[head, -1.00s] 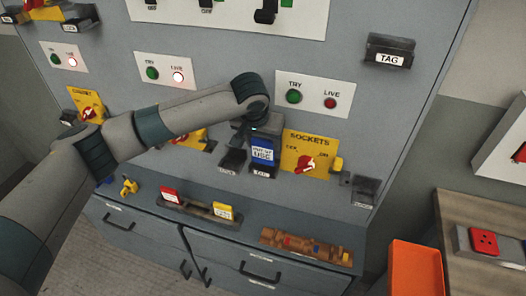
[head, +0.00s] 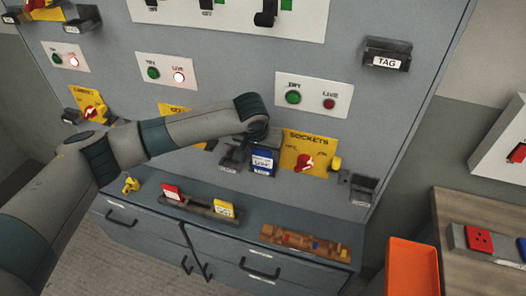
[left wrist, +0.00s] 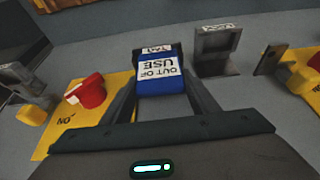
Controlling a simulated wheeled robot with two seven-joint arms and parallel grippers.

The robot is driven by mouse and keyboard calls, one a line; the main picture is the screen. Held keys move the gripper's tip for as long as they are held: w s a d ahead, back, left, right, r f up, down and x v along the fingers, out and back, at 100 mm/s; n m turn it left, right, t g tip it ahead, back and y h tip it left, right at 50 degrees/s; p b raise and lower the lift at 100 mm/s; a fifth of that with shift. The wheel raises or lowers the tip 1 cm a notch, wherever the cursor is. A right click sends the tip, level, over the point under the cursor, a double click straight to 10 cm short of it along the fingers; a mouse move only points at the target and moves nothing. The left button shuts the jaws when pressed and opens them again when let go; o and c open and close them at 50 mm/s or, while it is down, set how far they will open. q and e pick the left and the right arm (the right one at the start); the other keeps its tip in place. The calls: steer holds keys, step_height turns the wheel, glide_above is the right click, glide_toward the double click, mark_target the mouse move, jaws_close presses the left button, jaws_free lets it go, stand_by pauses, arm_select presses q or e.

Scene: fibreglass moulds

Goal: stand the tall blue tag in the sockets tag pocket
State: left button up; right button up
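The blue tag (head: 263,160), with a white "OUT OF USE" label, stands upright just left of the yellow SOCKETS plate (head: 297,150). Its lower end appears to sit in the tag pocket (head: 262,172), whose label shows beyond the tag in the left wrist view (left wrist: 156,49). My left gripper (head: 257,143) reaches it from above. In the left wrist view its fingers (left wrist: 162,82) flank the blue tag (left wrist: 161,84) on both sides and appear closed against it. The pocket's inside is hidden. My right gripper is in neither current view.
A red knob (head: 304,162) sits on the plate. Below, a tray (head: 187,206) holds red and yellow tags.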

arm_select(q)
steer(key=o, duration=0.4)
steer(key=shift+r, duration=0.15)
steer(key=shift+s+r+b, duration=0.2)
steer(key=shift+r+b, duration=0.1)
steer(key=shift+r, duration=0.25)
steer(key=b+v, duration=0.2)
steer(key=v, duration=0.9)
steer(key=shift+b, duration=0.4)
steer(key=shift+f, duration=0.2)
